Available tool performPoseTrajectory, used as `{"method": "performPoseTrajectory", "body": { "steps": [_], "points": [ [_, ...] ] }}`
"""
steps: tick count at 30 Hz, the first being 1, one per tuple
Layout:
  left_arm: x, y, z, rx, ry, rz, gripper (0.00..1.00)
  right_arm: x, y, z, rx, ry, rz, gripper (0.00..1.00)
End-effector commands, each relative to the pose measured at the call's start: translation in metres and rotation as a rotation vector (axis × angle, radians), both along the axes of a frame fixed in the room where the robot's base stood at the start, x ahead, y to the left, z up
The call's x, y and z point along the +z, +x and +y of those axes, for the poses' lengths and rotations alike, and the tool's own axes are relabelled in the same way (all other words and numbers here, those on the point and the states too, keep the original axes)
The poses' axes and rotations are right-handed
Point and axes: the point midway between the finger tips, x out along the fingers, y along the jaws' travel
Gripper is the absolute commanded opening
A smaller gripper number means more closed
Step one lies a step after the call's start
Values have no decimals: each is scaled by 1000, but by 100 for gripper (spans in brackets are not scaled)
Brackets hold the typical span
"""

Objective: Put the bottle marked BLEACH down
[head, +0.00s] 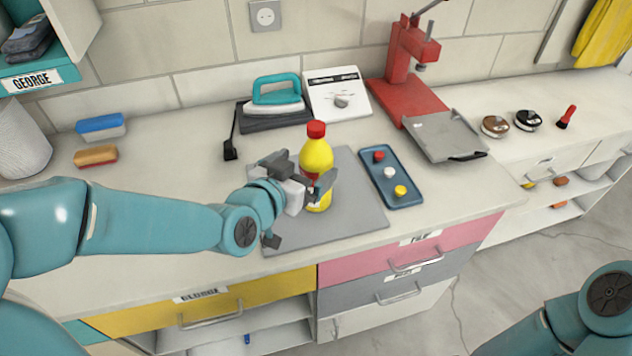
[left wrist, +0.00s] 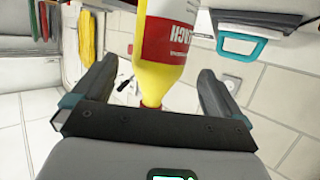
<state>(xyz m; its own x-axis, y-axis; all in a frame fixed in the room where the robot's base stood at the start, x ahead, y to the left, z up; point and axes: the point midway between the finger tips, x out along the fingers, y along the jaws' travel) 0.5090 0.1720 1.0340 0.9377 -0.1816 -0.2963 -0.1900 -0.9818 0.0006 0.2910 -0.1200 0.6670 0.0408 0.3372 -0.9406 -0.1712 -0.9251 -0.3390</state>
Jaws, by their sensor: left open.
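The yellow bottle (head: 316,158) with a red cap and red label stands upright on the grey mat (head: 355,215) on the counter. In the left wrist view the bottle (left wrist: 165,75) shows part of a label ending in "ACH", between the two fingers. My left gripper (head: 312,190) is at the bottle's lower half in the head view, its fingers apart on either side. The jaws (left wrist: 155,95) are open, and a gap shows beside the bottle. The bottle's lower left side is partly hidden by the gripper. My right gripper is not visible; only part of my right arm shows at lower right.
A blue tray (head: 408,192) with small coloured caps lies just right of the bottle. An iron (head: 277,97), a white dial box (head: 338,102) and a red press (head: 395,75) stand behind. The mat's front right is clear.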

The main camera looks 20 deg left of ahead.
Motion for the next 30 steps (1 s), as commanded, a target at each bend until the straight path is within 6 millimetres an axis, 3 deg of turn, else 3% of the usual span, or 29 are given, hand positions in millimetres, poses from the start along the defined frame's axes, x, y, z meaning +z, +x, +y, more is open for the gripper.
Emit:
{"method": "performPoseTrajectory", "body": {
  "steps": [10,19,20,28,30],
  "points": [
    [-15,42,-9,-1,0,2,100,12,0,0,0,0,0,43],
    [-18,48,-10,0,0,0,100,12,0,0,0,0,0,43],
    [-18,48,-10,0,0,0,94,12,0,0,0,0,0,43],
    [-18,47,-10,-1,0,1,6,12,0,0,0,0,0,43],
    [-16,48,-10,1,0,-4,0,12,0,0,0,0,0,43]
  ]
}}
